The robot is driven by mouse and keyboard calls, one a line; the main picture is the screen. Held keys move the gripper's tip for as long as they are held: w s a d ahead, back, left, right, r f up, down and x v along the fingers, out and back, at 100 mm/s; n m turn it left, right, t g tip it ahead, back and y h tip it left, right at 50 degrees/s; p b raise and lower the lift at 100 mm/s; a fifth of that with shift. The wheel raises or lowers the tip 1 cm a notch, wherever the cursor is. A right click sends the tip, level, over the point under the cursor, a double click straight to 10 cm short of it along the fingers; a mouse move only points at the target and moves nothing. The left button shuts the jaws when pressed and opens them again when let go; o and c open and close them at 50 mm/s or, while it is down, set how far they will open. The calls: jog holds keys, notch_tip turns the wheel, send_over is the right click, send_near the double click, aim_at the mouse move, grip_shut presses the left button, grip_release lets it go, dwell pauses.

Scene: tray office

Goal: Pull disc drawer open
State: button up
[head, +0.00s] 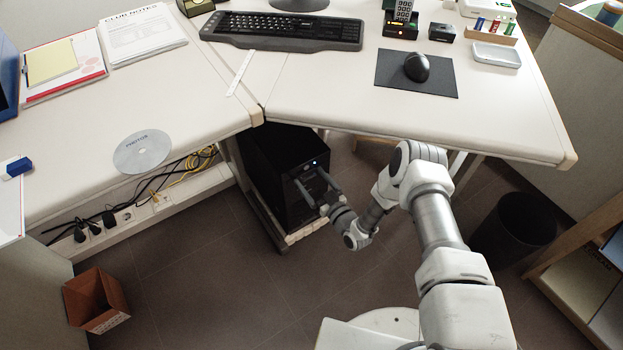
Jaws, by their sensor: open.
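A black computer tower (268,165) stands on a low stand under the desk, near the picture's middle. Its front faces right and shows a small bluish light near the top. I cannot make out the disc drawer; the front is dark and partly behind my gripper. My gripper (312,184) is open, with its two fingers apart and pointing at the upper front of the tower. Whether the fingers touch the tower cannot be told. A disc (143,152) marked "PHOTOS" lies flat on the left part of the desk.
The white corner desk (335,100) overhangs the tower. Cables and a power strip (125,214) run along the left. A cardboard box (96,300) stands on the floor at lower left, a black bin (512,230) at right. Floor left of the tower's stand is clear.

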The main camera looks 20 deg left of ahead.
grip_shut()
dwell(0.4)
jog(key=p+v, duration=0.3)
jog(key=v, duration=1)
jog(key=shift+a, duration=0.1)
grip_release()
jog(key=shift+s, duration=0.1)
